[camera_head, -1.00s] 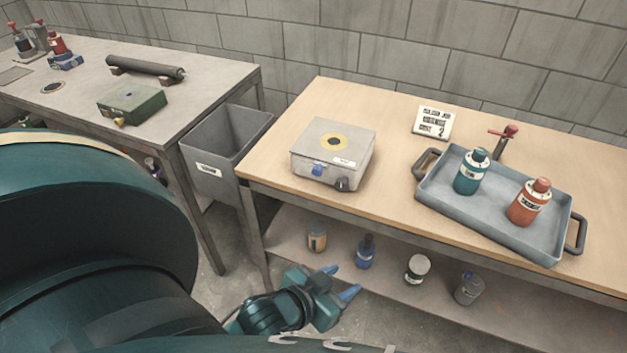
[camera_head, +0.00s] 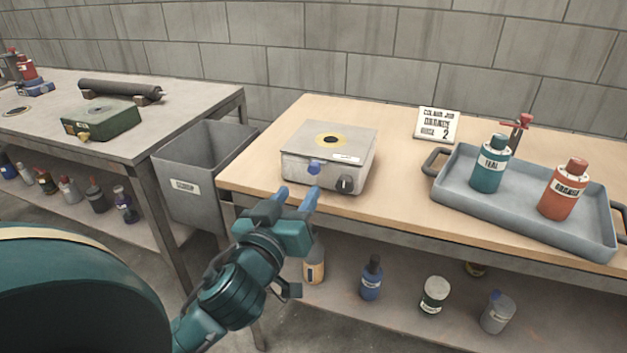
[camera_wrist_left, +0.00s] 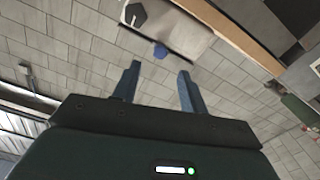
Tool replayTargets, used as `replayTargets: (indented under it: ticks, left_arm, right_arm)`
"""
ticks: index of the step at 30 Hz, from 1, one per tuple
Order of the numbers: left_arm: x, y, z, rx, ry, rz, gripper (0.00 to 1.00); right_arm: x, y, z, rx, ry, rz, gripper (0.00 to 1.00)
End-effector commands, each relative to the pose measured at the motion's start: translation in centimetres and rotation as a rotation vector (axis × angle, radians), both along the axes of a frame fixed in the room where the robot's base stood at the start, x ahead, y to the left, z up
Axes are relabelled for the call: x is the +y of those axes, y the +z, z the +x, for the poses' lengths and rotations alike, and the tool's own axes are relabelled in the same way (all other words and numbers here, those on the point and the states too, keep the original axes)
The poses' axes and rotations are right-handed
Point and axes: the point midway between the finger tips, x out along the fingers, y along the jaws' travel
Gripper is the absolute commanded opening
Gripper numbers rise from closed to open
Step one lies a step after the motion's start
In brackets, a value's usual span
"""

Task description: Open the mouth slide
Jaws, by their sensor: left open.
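A grey metal box (camera_head: 300,160) stands at the front left of the wooden table. Its lid has a dark round mouth with a yellow ring (camera_head: 331,140). A blue knob (camera_head: 314,168) and a dark knob (camera_head: 345,184) are on its front. The blue knob also shows in the left wrist view (camera_wrist_left: 160,51). I cannot tell how far open the mouth slide is. My left gripper (camera_head: 296,192) is open and empty, in front of the box. Its fingertips (camera_wrist_left: 159,70) point toward the blue knob, apart from it. My right gripper is out of view.
A grey tray (camera_head: 468,202) with a teal bottle (camera_head: 490,165) and an orange bottle (camera_head: 563,190) stands right of the box. A sign card (camera_head: 437,124) stands behind. A grey bin (camera_head: 180,190) is left of the table. Several bottles stand on the shelf below.

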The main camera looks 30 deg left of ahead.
Motion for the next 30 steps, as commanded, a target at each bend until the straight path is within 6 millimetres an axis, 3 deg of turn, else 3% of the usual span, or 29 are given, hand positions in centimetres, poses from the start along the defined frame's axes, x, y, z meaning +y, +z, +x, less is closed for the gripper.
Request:
replayTargets:
  ticks: [1,4,6,15,28,30]
  left_arm:
    - [0.1,-0.5,0.7,-0.007,-0.002,0.004,0.43]
    - [0.4,-0.5,1.7,-0.003,-0.002,0.007,0.43]
    - [0.8,0.1,3.3,0.001,0.000,0.008,0.43]
    - [1.9,0.0,8.0,0.004,-0.001,0.004,0.43]
    - [2.2,-0.1,9.1,0.004,-0.001,0.002,0.43]
    - [2.2,-0.1,9.1,0.004,-0.001,0.002,0.39]
  right_arm:
    - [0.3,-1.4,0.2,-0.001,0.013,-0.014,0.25]
    - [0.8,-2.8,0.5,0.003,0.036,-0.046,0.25]
    - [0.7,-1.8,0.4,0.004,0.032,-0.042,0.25]
    - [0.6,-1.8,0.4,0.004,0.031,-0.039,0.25]
    - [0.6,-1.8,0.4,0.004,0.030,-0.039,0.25]
    - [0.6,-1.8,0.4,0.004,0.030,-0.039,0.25]
